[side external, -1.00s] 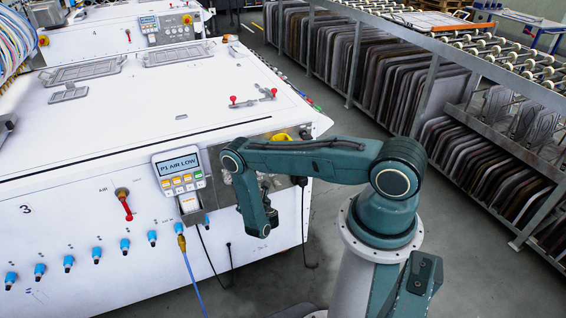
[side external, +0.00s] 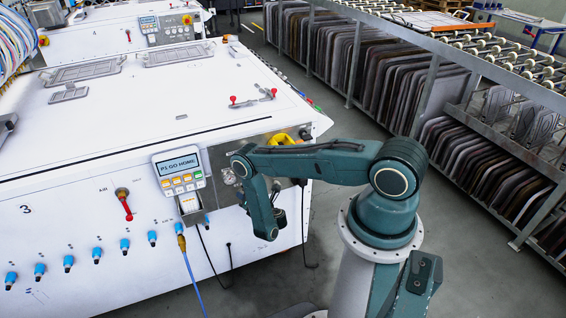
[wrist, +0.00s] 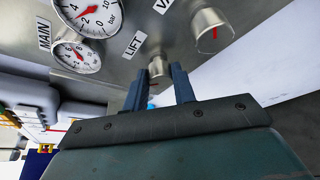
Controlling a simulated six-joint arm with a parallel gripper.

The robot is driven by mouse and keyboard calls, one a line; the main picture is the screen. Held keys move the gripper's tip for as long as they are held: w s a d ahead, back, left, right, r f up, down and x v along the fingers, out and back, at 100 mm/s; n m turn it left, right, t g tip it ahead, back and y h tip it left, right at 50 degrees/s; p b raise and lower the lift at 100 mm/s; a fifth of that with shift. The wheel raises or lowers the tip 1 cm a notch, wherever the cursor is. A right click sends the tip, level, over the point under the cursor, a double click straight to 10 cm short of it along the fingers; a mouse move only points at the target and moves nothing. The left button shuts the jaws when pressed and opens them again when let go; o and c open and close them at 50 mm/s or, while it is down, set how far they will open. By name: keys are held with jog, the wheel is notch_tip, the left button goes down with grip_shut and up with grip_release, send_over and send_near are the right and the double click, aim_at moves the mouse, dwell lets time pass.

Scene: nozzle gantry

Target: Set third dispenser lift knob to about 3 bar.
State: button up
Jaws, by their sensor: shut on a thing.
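The lift knob (wrist: 158,68) is a small metal cylinder beside the LIFT label (wrist: 134,45) in the wrist view. My gripper (wrist: 158,77) has its two blue-grey fingers on either side of this knob and is shut on it. A larger gauge (wrist: 88,14) with a red needle and a bar scale sits up and left of the knob; its exact reading is hard to tell. In the side view my arm hides the gripper and the knob at the front corner of the white machine marked 3 (side external: 85,205).
A second metal knob (wrist: 211,30) with a red mark is right of the lift knob. A smaller gauge (wrist: 77,55) sits by the MAIN label (wrist: 44,34). A keypad display (side external: 180,168) reads P1 GO HOME. A rack of panels (side external: 370,75) stands behind my arm.

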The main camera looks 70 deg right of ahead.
jog(key=o, duration=1)
jog(key=shift+r+n+g, duration=0.1)
jog(key=shift+n+g, duration=0.2)
jog(key=shift+n, duration=0.3)
